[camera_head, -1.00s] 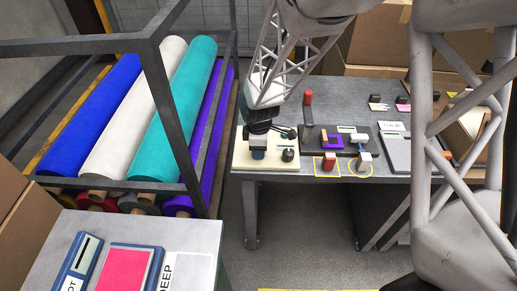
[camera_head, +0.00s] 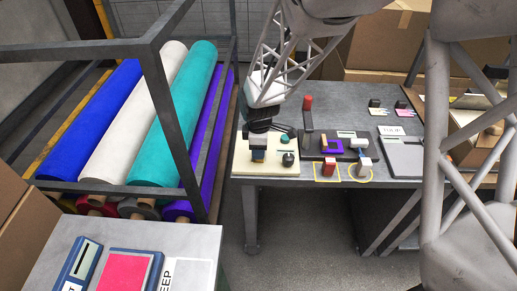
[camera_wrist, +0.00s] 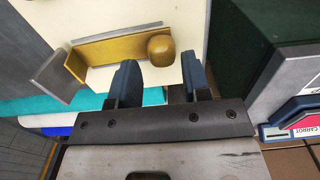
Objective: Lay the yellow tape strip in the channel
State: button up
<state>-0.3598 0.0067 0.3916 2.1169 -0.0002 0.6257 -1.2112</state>
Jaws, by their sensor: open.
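My gripper (camera_wrist: 160,82) is open in the wrist view, its two dark blue fingers apart with cream surface between them. A yellow-gold strip (camera_wrist: 110,47) with a rounded yellow knob (camera_wrist: 160,47) lies on a cream board (camera_wrist: 185,22), just beyond the fingertips. The knob is ahead of the gap between the fingers, apart from them. A grey block (camera_wrist: 56,75) is at the strip's left end. In the head view the gripper (camera_head: 258,157) is low over the cream board (camera_head: 246,167) and hides most of the strip. I cannot make out the channel.
On the grey table, a purple bracket (camera_head: 325,146), a red-topped block (camera_head: 328,165) and a grey pad (camera_head: 402,160) sit to the right. A rack of felt rolls (camera_head: 170,130) stands left.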

jog(key=shift+w+r, duration=0.2)
jog(key=shift+r, duration=0.85)
jog(key=shift+w+r, duration=0.2)
jog(key=shift+r, duration=0.85)
jog(key=o, duration=0.6)
jog(key=shift+c, duration=0.2)
jog(key=shift+r, duration=0.1)
notch_tip(320, 180, up, 8)
jog(key=shift+f, duration=0.2)
dwell(0.4)
